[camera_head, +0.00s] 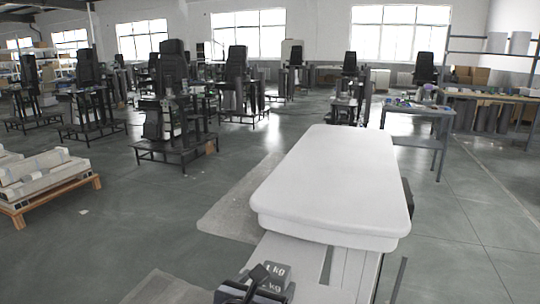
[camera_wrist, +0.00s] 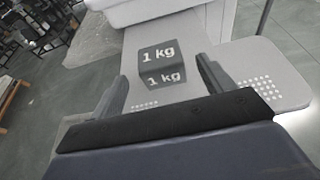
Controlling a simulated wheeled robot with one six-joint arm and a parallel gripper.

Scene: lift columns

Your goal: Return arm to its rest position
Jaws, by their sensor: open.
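A dark grey block (camera_wrist: 160,62) marked "1 kg" on two faces sits on a pale flat surface in the wrist view. My gripper (camera_wrist: 162,70) is open, with one finger to the left of the block and one to the right. Gaps show between the block and both fingers. The block also shows at the bottom of the head view (camera_head: 277,272), where my dark gripper (camera_head: 248,284) is beside it and partly covers it. The fingertips are hard to make out there. Most of my arm is out of view.
A wooden pallet with pale beams (camera_head: 48,178) lies on the floor at the left. Several dark machines on stands, such as one (camera_head: 172,115), fill the back. A workbench (camera_head: 420,108) stands at the right rear. The grey floor (camera_head: 130,235) at the left front is mostly clear.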

